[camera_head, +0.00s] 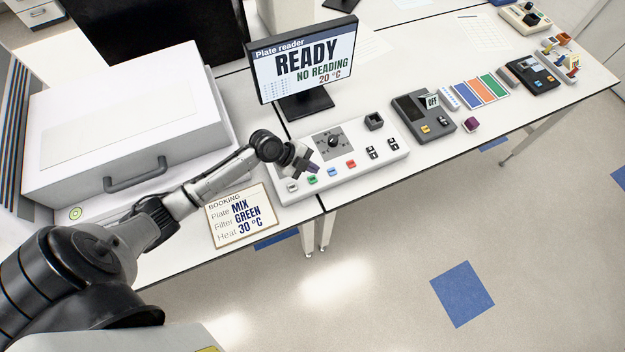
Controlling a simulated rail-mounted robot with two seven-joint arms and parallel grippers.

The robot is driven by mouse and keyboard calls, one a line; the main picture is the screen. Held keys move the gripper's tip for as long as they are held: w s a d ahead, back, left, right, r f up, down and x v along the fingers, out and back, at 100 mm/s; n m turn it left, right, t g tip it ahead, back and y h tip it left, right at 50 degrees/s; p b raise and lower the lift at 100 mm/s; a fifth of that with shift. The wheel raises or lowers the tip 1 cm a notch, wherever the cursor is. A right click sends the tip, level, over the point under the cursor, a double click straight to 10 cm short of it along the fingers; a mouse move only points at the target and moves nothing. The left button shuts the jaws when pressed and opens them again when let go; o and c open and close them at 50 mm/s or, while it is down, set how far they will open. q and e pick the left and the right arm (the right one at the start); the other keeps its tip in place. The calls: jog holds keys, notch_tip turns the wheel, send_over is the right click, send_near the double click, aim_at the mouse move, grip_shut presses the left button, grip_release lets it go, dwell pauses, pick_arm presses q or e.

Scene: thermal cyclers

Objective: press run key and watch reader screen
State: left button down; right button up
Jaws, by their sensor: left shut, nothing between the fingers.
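The reader screen (304,60) stands on a black foot at the back of the bench. It reads "Plate reader", "READY", "NO READING" and "20 °C". A white control panel (385,165) lies in front of it with a black dial (333,142). Along its front edge are a white key (292,187), a green key (313,180), a blue key (332,172) and a red key (351,163). Their labels are too small to read, so I cannot tell the run key. My left gripper (311,167) is shut and empty above the panel's left part, near the green key.
A booking card (241,215) reads "Plate MIX", "Filter GREEN", "Heat 30 °C". A large white instrument (130,125) with a handle fills the left. A dark grey device (422,117) with an "OFF" sign, coloured strips (480,91) and other devices line the bench to the right.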

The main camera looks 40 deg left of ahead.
aim_at(312, 180)
pick_arm(q)
notch_tip(312, 180, down, 4)
jog(key=shift+r+b, duration=0.1)
jog(key=shift+b, duration=1.15)
jog(key=shift+f+b, duration=0.5)
jog(key=shift+f, duration=0.05)
dwell(0.5)
jog(key=shift+f, duration=0.15)
jog(key=shift+f+b, duration=0.3)
jog(key=shift+b, duration=0.2)
